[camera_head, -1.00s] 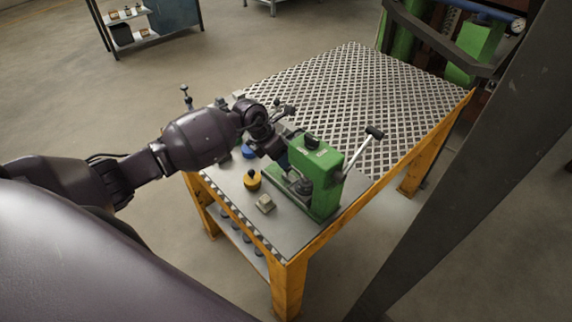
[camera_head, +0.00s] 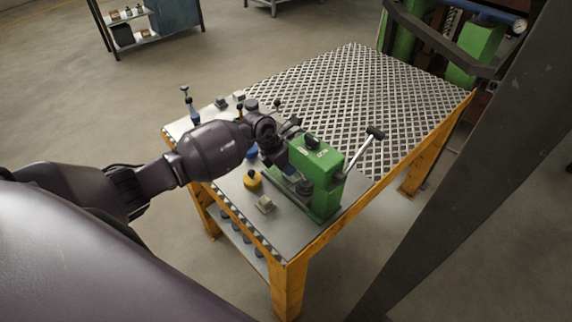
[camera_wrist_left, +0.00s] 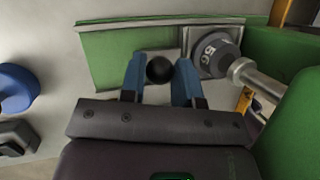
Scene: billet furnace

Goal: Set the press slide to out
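The green press (camera_head: 325,160) stands at the near right of the workbench, with a silver lever (camera_head: 357,155) ending in a black handle. In the left wrist view, the press's green base (camera_wrist_left: 105,62) shows beside a round, numbered metal ram (camera_wrist_left: 213,56). A black ball knob (camera_wrist_left: 160,69) lies between the blue fingers of my left gripper (camera_wrist_left: 161,68). The fingers flank it closely; whether they touch it is unclear. In the head view, my left gripper (camera_head: 282,153) is low at the press's left side, and the knob is hidden. My right gripper is out of view.
A yellow knobbed piece (camera_head: 252,180) and a small pale block (camera_head: 265,204) sit left of the press. Blue and grey pieces stand farther left. The bench's perforated top (camera_head: 350,90) is clear behind. A dark post (camera_head: 470,170) rises at right.

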